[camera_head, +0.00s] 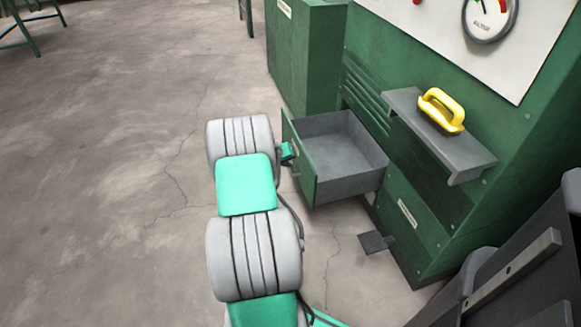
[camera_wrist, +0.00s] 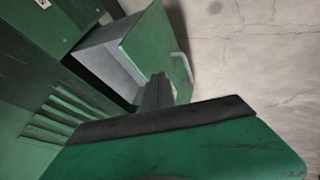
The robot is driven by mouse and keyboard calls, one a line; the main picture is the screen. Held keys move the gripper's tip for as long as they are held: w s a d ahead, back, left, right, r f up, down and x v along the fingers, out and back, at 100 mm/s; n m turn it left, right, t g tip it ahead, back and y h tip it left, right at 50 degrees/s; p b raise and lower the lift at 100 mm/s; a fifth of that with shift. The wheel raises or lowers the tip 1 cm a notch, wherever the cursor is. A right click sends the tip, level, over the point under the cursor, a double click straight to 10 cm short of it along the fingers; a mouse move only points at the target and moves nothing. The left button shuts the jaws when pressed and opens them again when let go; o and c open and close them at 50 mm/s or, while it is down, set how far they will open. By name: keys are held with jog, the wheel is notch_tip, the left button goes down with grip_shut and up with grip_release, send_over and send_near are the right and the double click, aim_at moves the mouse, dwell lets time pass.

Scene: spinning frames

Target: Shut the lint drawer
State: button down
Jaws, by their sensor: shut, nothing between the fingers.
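The lint drawer (camera_head: 345,155) is a grey, empty box with a green front panel (camera_head: 303,160). It stands pulled out from the green machine, well open, and also shows in the wrist view (camera_wrist: 112,62). A pale handle (camera_wrist: 182,66) is on the outer face of its front. My gripper (camera_wrist: 157,88) shows in the wrist view as dark fingers, closed together and empty, close to the front panel's near edge. I cannot tell whether they touch it. In the head view, my wrist end is beside the drawer front, with the fingers mostly hidden.
A grey shelf (camera_head: 470,160) with a yellow-handled tool (camera_head: 441,110) juts from the machine right of the drawer. A dark pedal (camera_head: 376,242) sticks out low near the floor. A green cabinet (camera_head: 305,55) stands behind. The concrete floor (camera_head: 110,150) at left is clear.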

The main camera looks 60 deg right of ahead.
aim_at(308, 167)
jog(key=s+d+f+b, duration=0.1)
jog(key=d+f, duration=0.1)
jog(key=s+d+f+b, duration=0.1)
jog(key=d, duration=0.1)
jog(key=s+d+f, duration=0.1)
jog(key=d+f, duration=0.1)
jog(key=d, duration=0.1)
jog(key=shift+s+f+b, duration=0.1)
jog(key=shift+f+b, duration=0.25)
jog(key=shift+b, duration=0.05)
jog(key=shift+d, duration=0.2)
jog(key=shift+a, duration=0.1)
jog(key=shift+s, duration=0.1)
